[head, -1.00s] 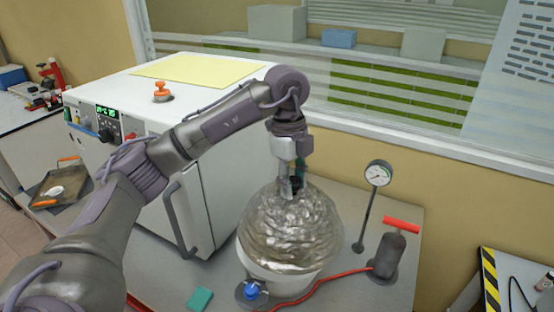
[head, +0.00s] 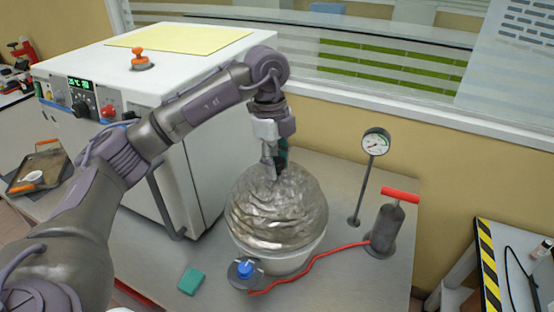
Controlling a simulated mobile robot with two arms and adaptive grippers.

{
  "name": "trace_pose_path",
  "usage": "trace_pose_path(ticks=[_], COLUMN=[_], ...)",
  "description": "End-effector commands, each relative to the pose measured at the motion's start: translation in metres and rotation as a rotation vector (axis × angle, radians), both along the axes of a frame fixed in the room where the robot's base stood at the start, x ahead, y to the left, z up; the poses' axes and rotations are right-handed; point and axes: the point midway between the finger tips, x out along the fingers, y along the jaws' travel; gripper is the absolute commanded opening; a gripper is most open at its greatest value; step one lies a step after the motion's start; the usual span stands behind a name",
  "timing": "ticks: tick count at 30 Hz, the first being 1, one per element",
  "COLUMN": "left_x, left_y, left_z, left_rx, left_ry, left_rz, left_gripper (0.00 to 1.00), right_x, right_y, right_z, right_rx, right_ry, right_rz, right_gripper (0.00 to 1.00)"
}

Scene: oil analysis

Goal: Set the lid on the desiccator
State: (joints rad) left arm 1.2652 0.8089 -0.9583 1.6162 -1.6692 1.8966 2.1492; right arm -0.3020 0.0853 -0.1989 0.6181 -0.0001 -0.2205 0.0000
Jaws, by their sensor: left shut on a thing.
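The desiccator lid (head: 277,208) is a shiny, rippled, see-through dome. My left gripper (head: 272,172) is shut on the top of the lid from above. The desiccator (head: 281,262) is a pale round bowl on the grey bench, with a blue-knobbed valve (head: 245,270) at its front left. The lid is over the bowl and looks roughly level. I cannot tell whether its rim touches the bowl all round. My right gripper is not in view.
A white oven (head: 185,150) stands left of the desiccator. A gauge (head: 376,142) and a hand pump (head: 388,228) with a red handle stand to the right. A red hose (head: 320,258) runs to the valve. A green block (head: 191,281) lies at the front.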

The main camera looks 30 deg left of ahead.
Motion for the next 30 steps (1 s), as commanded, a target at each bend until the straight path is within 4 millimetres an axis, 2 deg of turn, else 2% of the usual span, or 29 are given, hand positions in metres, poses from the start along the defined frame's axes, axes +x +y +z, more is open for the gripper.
trace_pose_path(ticks=[3, 9, 30], left_x=[0.000, 0.000, 0.000], left_y=[0.000, 0.000, 0.000], left_z=[-0.010, -0.013, -0.020], left_rx=[-0.001, -0.002, -0.001], left_ry=[-0.003, -0.004, -0.003], left_rz=[-0.001, -0.001, -0.001], left_gripper=[0.00, 0.00, 0.00], right_x=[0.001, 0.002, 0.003], right_y=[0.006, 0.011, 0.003], right_z=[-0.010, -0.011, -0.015], right_rx=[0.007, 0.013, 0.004], right_ry=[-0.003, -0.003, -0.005], right_rz=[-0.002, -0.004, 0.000], right_gripper=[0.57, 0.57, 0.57])
